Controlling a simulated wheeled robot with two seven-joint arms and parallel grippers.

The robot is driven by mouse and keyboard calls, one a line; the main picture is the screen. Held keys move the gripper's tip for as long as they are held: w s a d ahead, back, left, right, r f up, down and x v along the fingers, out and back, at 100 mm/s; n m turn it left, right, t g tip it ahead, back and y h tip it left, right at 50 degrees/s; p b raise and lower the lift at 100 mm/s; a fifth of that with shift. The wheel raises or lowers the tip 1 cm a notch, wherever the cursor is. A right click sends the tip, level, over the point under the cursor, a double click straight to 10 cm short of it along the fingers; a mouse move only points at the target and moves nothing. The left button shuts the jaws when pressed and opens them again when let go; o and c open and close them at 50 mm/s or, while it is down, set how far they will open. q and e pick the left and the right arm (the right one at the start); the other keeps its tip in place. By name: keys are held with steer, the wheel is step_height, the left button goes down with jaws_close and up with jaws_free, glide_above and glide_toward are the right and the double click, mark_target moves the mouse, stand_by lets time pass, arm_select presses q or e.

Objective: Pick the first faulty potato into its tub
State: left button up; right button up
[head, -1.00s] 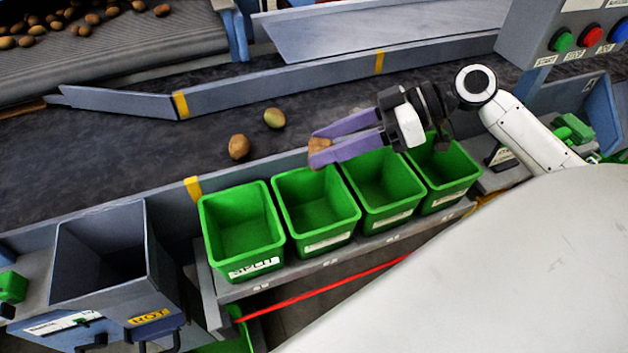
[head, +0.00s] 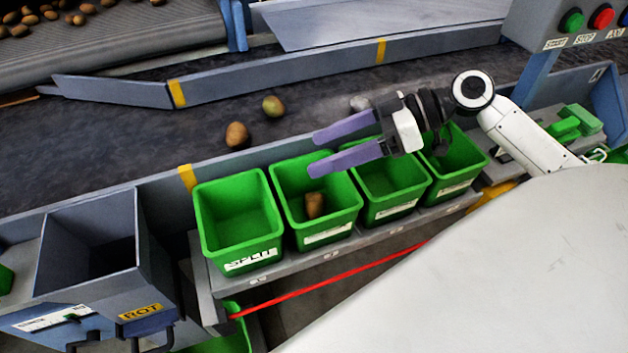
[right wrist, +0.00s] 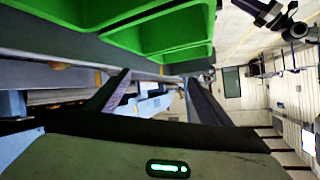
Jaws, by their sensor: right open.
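A brown potato (head: 314,205) is in the second green tub from the left (head: 330,226). My right gripper (head: 314,153) is open and empty above that tub, its purple fingers spread and pointing left. In the right wrist view the two fingers (right wrist: 158,85) are apart with nothing between them. A brown potato (head: 237,135) and a greenish potato (head: 272,106) lie on the dark belt, left of and beyond the gripper. My left gripper is not in view.
Other green tubs stand in the row, one at the left end (head: 240,262) and two to the right, partly under my arm. A grey bin marked ROT (head: 82,262) stands left. A belt rail (head: 250,162) runs behind the tubs. Button panel (head: 590,25) is top right.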

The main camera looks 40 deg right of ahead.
steer(key=shift+d, duration=0.15)
steer(key=v, duration=1)
steer(key=shift+b, duration=0.4)
steer(key=shift+s, duration=0.15)
